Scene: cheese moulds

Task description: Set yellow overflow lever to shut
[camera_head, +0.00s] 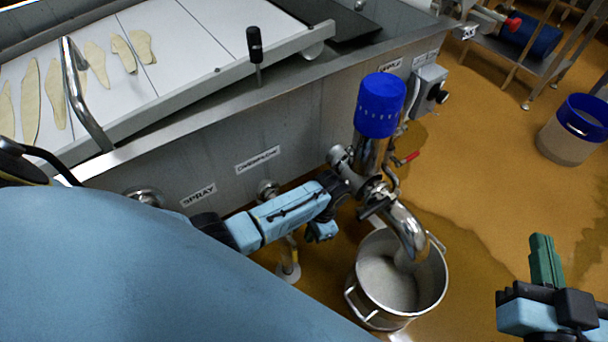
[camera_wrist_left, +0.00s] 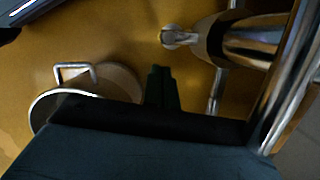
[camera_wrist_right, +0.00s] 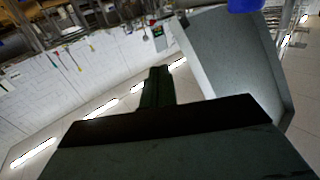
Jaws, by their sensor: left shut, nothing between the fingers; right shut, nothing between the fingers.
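I cannot make out a yellow overflow lever in any view. The OVERFLOW label (camera_head: 257,160) is on the side of the steel vat, with a round metal fitting (camera_head: 267,189) below it. My left arm crosses in front of the area below that fitting and hides part of it. My left gripper (camera_wrist_left: 161,88) is shut and empty in the left wrist view, with a steel pipe to its right; its fingertips are not clear in the head view. My right gripper (camera_head: 545,260) is shut and empty over the floor at the lower right; its fingers also show in the right wrist view (camera_wrist_right: 157,87).
A steel outlet pipe (camera_head: 408,232) with a blue cap (camera_head: 380,105) stands beside my left arm. A red-handled lever (camera_head: 408,158) is behind it. A steel pot (camera_head: 437,285) is under the outlet. A blue-rimmed bucket (camera_head: 572,143) stands at the right; the floor between is clear.

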